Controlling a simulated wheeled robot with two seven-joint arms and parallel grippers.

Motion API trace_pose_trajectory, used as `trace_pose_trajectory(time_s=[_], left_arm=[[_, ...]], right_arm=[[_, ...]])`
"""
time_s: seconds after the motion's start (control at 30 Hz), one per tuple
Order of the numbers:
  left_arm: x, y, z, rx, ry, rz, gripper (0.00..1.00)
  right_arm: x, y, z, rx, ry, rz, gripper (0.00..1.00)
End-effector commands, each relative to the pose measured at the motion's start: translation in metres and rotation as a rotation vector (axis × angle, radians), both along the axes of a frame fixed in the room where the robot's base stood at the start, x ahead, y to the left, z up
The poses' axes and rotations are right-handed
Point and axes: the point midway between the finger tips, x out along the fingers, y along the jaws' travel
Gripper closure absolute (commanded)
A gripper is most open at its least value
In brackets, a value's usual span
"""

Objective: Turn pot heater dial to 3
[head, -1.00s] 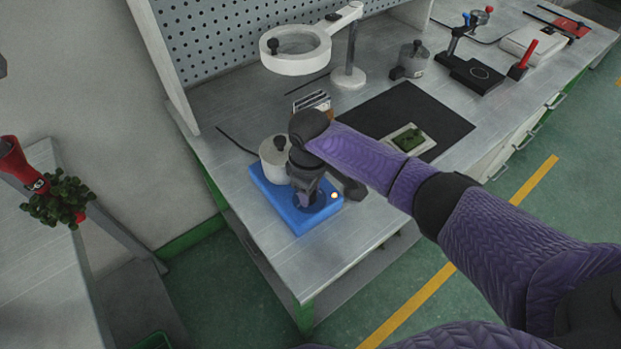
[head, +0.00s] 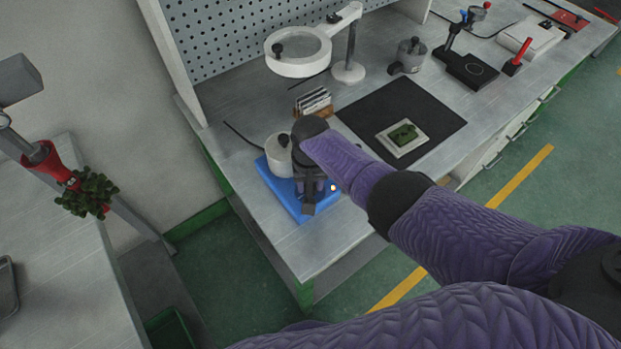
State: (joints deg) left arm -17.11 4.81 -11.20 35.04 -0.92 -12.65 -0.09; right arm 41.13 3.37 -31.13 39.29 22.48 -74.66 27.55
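The pot heater is a blue box (head: 283,199) on the near left corner of the workbench. A white pot (head: 278,152) with a dark knob stands on its back part. A small light glows at the heater's right edge. My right gripper (head: 308,208) points down over the front of the heater, where the dial is hidden behind it. I cannot tell whether its fingers are open or shut, or whether they touch the dial. My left gripper is not in view.
A ring magnifier lamp (head: 297,62) stands behind. A dark mat (head: 436,114) with a white block and green piece (head: 404,133) lies to the right. A metal pot (head: 410,55) and black tools (head: 472,71) stand farther back. A side table (head: 50,250) is at left.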

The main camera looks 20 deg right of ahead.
Motion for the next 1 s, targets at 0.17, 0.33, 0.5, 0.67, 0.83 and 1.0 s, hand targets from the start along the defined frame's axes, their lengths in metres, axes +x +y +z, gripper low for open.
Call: trace_pose_trajectory(time_s=[0.17, 0.33, 0.5, 0.67, 0.83, 1.0], left_arm=[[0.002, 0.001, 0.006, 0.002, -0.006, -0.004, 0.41], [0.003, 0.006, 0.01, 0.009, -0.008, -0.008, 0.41], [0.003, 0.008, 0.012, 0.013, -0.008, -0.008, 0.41], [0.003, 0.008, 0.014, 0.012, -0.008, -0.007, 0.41], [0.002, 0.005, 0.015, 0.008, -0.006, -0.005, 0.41], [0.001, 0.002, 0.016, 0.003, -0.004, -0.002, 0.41]], right_arm=[[0.001, 0.001, 0.002, 0.002, -0.002, -0.166, 1.0], [0.001, 0.0, 0.002, 0.001, -0.003, -0.328, 1.0], [0.001, 0.0, 0.001, 0.001, -0.002, -0.488, 1.0], [0.001, 0.0, 0.001, 0.002, -0.003, -0.64, 1.0], [0.001, 0.0, 0.001, 0.0, -0.004, -0.801, 1.0], [0.002, 0.0, 0.001, 0.002, -0.004, -0.963, 1.0]])
